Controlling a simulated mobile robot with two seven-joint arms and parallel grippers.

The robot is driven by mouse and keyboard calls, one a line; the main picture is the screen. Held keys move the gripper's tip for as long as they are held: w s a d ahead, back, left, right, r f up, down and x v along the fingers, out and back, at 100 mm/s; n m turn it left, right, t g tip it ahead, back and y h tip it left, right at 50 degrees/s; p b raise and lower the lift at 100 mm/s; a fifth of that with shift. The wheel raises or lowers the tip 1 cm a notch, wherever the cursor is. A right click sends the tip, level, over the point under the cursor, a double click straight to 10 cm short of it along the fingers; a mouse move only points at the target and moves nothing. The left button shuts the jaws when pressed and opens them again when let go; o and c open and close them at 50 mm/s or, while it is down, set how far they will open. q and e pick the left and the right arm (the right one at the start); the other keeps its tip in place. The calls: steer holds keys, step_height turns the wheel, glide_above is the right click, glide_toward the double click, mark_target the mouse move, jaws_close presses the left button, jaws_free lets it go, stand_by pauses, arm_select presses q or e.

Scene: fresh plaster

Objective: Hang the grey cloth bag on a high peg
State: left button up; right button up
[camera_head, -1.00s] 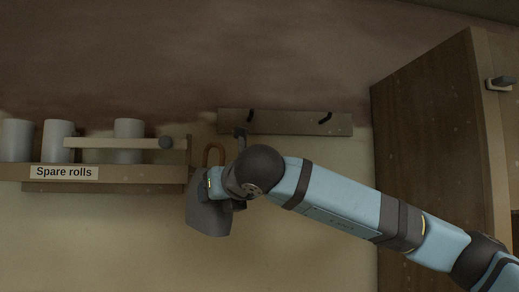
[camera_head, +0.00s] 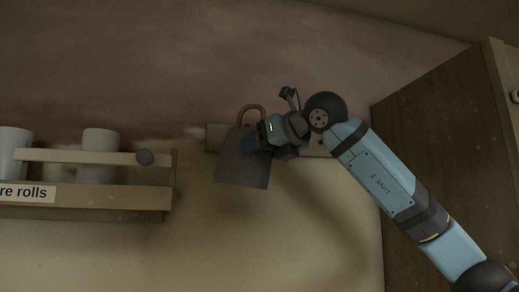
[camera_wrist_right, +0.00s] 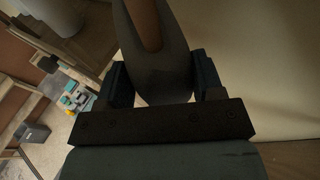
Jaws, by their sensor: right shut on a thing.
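The grey cloth bag (camera_head: 243,170) hangs from my right gripper (camera_head: 254,141) in the head view, with its brown loop handle (camera_head: 249,110) standing up above it. My right gripper is shut on the bag near its top. In the right wrist view the bag (camera_wrist_right: 162,75) sits between the two dark fingers, the brown handle (camera_wrist_right: 146,25) rising beyond. The peg board (camera_head: 214,138) on the wall is behind the bag and my arm. Its pegs are hidden or cannot be made out. My left gripper is not in view.
A wooden shelf (camera_head: 120,197) with a front rail (camera_head: 75,156) and white rolls (camera_head: 99,147) is on the wall at the left. A tall wooden cabinet (camera_head: 430,120) stands at the right. The wall below the board is clear.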

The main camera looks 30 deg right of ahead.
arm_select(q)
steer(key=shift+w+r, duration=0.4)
arm_select(e)
steer(key=shift+w+d, duration=0.15)
steer(key=shift+w, duration=0.6)
arm_select(q)
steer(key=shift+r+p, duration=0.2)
steer(key=shift+p, duration=0.2)
arm_select(e)
steer(key=shift+w+d+f, duration=0.1)
steer(key=shift+w+d, duration=0.15)
steer(key=shift+w, duration=0.5)
steer(key=shift+w, duration=0.2)
arm_select(q)
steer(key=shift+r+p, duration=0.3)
steer(key=shift+p, duration=0.05)
arm_select(e)
steer(key=shift+w+d, duration=0.3)
steer(key=shift+w, duration=0.45)
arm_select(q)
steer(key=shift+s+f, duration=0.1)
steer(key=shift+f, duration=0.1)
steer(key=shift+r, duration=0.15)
arm_select(e)
steer(key=shift+w, duration=0.15)
